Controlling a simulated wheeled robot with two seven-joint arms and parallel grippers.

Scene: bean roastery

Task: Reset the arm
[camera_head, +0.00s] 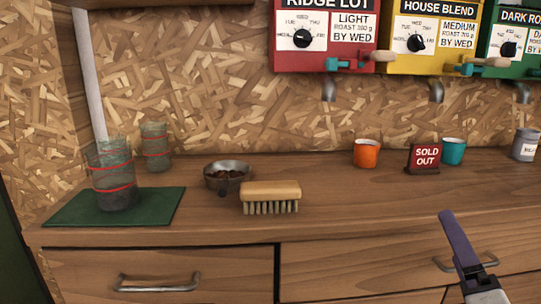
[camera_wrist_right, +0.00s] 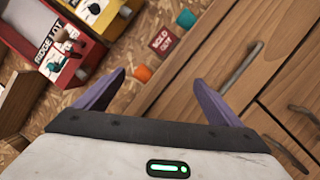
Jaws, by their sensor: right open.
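My right gripper (camera_head: 458,245) comes in at the lower right of the head view, in front of the drawer fronts. One purple finger shows there, pointing up. In the right wrist view the gripper (camera_wrist_right: 160,76) has its two purple fingers spread wide apart with nothing between them. It is open and empty, apart from the counter objects. My left gripper is in neither view.
The wooden counter (camera_head: 340,200) holds a brush (camera_head: 270,195), a metal pan (camera_head: 227,174) with beans, glass jars on the left, an orange cup (camera_head: 366,153), a sold-out sign (camera_head: 423,158) and a teal cup (camera_head: 453,150). Drawer handles (camera_head: 157,285) protrude below. Dispensers (camera_head: 325,40) hang above.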

